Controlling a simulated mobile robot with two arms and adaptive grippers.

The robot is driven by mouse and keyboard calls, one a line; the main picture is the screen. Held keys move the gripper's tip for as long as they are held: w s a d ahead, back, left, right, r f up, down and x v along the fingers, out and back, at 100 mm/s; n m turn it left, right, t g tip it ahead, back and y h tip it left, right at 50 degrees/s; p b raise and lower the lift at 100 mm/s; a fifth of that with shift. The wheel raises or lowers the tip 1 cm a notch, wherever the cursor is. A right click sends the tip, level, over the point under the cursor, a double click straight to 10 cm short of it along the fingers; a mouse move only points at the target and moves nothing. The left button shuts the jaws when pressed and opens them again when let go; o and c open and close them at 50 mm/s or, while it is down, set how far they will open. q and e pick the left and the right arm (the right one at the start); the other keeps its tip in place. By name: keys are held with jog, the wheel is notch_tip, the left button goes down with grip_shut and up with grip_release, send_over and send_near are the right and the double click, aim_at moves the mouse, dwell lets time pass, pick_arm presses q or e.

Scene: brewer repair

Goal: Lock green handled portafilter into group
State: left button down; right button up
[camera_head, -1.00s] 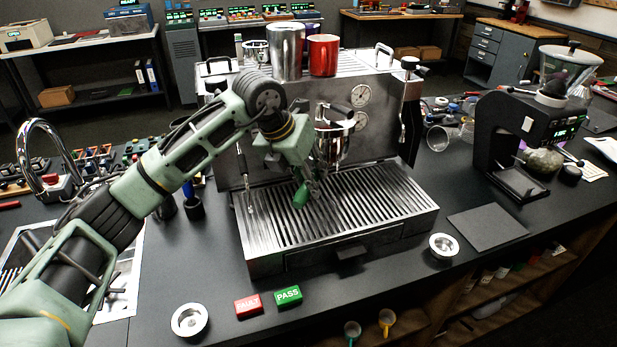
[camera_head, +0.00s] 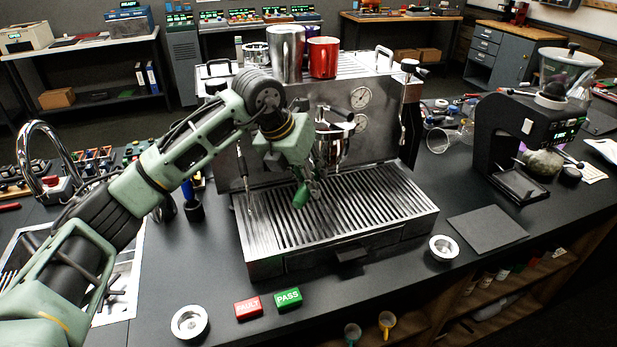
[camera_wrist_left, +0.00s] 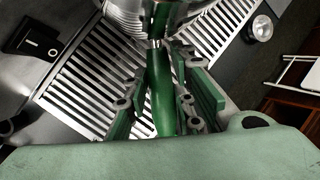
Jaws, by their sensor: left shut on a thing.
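The green handle of the portafilter (camera_head: 300,196) shows below my left gripper (camera_head: 311,188) in the head view, in front of the espresso machine. In the left wrist view the green handle (camera_wrist_left: 161,95) lies between the two fingers of my left gripper (camera_wrist_left: 160,103), which is shut on it. The portafilter's metal head is at the top edge of that view, partly cut off. The group (camera_head: 330,148) is on the machine's front, partly hidden by my wrist. I cannot tell whether the portafilter is seated in it. My right gripper is not in view.
The slotted drip tray (camera_head: 385,205) spreads below the gripper. A steel pitcher (camera_head: 286,52) and a red mug (camera_head: 323,58) stand on the machine. A grinder (camera_head: 530,130) stands at right. FAULT (camera_head: 248,308) and PASS (camera_head: 288,299) blocks lie in front.

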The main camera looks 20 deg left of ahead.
pick_arm(q)
jog(key=shift+r, duration=0.4)
dwell(0.6)
dwell(0.5)
jog(key=w+d+n+t+y+b, duration=0.1)
jog(key=d+n+y+b, duration=0.2)
jog(key=d+n, duration=0.4)
jog(key=shift+w+n+y+b, duration=0.25)
jog(key=shift+n+y+b, duration=0.05)
jog(key=shift+n+b, duration=0.55)
jog(key=c, duration=1.5)
grip_release()
jog(key=shift+s, duration=0.1)
jog(key=shift+o, duration=0.5)
jog(key=shift+f, duration=0.1)
